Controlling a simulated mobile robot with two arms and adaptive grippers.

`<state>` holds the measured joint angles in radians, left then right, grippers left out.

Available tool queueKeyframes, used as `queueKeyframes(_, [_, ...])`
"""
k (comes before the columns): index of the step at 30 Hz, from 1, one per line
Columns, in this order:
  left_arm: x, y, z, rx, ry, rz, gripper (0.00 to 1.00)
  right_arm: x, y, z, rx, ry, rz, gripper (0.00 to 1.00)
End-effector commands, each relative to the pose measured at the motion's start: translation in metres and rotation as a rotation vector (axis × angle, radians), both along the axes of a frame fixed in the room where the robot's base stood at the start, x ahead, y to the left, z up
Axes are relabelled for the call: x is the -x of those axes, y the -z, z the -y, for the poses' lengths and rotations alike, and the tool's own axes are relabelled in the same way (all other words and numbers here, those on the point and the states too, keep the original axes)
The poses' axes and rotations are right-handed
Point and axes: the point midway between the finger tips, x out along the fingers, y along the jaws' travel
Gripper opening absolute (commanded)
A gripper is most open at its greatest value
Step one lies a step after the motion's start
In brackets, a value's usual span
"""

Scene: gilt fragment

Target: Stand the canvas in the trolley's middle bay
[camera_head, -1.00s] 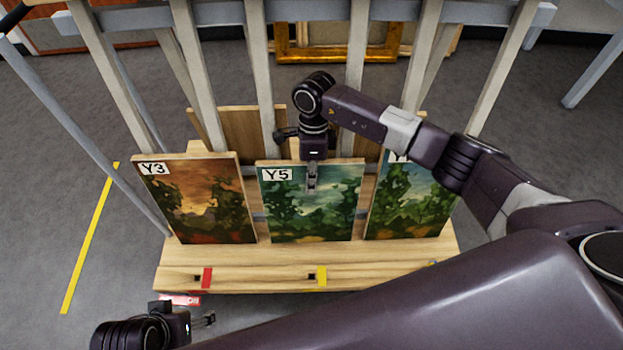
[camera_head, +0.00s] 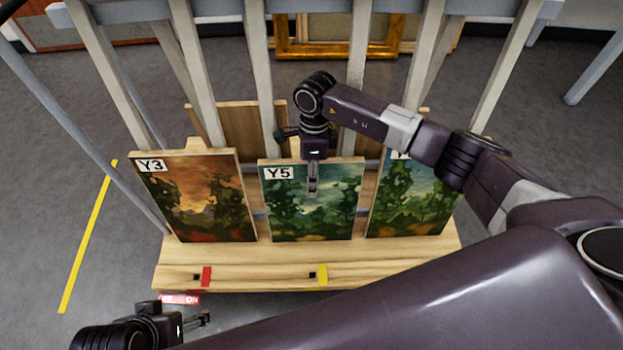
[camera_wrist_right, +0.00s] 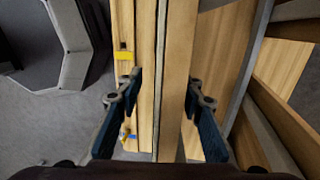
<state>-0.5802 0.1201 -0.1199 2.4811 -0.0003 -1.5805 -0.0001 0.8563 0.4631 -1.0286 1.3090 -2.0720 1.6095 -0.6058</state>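The canvas marked Y5 (camera_head: 335,215), a green landscape, stands upright in the trolley's middle bay, its lower edge at the wooden deck (camera_head: 240,253). My right gripper (camera_head: 312,190) is over its top edge. In the right wrist view, my right gripper (camera_wrist_right: 162,85) is open, with its fingers apart on either side of upright wooden edges; I cannot tell whether either finger touches. My left gripper (camera_head: 208,318) is low at the left, in front of the deck and away from the canvases; its finger opening is unclear.
Canvas Y3 (camera_head: 195,205) stands in the left bay and another green canvas (camera_head: 410,205) in the right bay, its label partly hidden by my arm. Grey posts (camera_head: 260,80) rise behind them. Red (camera_head: 206,276) and yellow (camera_head: 322,274) tags mark the deck front.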

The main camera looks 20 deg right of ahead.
Motion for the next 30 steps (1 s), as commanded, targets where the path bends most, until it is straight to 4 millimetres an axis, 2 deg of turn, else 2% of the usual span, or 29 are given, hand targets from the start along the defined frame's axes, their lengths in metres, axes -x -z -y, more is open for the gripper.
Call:
queueKeyframes(6, [0.000,0.001,0.000,0.001,0.000,-0.001,0.64,0.001,0.000,0.000,0.002,0.000,-0.002,0.34])
queueKeyframes(10, [0.000,0.001,0.000,0.001,0.000,-0.001,0.64,-0.002,-0.009,0.001,0.000,0.001,0.001,0.34])
queueKeyframes(22, [0.000,0.001,0.000,0.000,0.000,0.000,0.64,-0.013,-0.089,0.007,0.001,-0.001,0.003,0.34])
queueKeyframes(27, [0.000,0.001,0.000,0.000,0.000,0.000,0.64,-0.016,-0.111,0.009,0.000,0.001,0.001,0.34])
queueKeyframes(30, [0.000,0.001,0.000,0.000,0.000,0.000,0.64,-0.016,-0.116,0.009,0.000,0.001,0.000,0.34])
